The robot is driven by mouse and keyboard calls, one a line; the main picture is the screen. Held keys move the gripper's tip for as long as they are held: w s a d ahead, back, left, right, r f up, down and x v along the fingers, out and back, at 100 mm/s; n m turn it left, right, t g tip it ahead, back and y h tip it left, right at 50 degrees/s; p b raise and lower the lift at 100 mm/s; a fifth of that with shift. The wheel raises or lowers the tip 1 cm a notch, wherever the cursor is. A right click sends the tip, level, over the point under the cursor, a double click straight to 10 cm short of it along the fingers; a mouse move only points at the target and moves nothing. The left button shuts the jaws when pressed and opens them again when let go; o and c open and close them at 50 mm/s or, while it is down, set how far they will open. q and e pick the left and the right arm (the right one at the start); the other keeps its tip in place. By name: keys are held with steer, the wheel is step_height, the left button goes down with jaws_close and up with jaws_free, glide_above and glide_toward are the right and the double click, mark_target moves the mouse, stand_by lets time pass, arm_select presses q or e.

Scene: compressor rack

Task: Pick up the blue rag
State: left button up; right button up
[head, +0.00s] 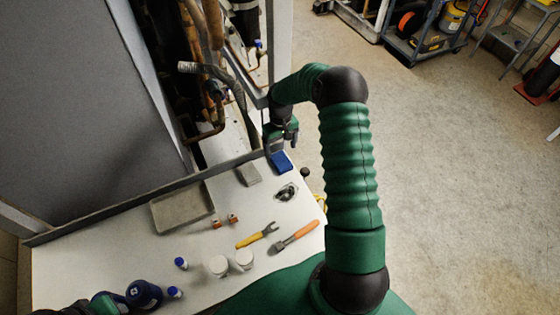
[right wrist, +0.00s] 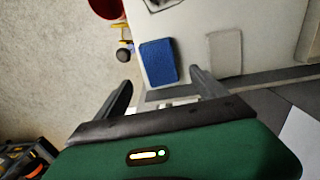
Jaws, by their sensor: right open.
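The blue rag (head: 281,164) lies flat near the right back corner of the white worktop. It also shows in the right wrist view (right wrist: 158,60), at the top centre as a blue rectangle. My right gripper (head: 281,146) is at the worktop's back edge, just beyond the rag. In the right wrist view my right gripper (right wrist: 160,84) is open, with its fingers apart and nothing between them. The rag lies ahead of the gap between the fingertips. Part of my left arm shows at the bottom left edge; its gripper cannot be made out.
A grey block or cloth (head: 248,174) lies left of the rag, and a grey tray (head: 182,207) farther left. A yellow-handled tool (head: 257,236), an orange-handled tool (head: 295,236) and white cups (head: 219,266) lie nearer. Copper pipes (head: 207,133) and a rack post stand behind.

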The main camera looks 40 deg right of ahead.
mark_target(281, 159)
steer(key=shift+f, duration=0.4)
step_height(281, 159, down, 5)
steer(key=shift+s+d+f+p, duration=0.1)
steer(key=shift+p, duration=0.9)
steer(key=shift+f, duration=0.1)
steer(key=shift+c, duration=0.5)
steer(key=shift+a, duration=0.25)
steer(key=c, duration=0.5)
steer(key=shift+d, duration=0.1)
steer(key=c, duration=1)
steer(key=shift+r, duration=0.2)
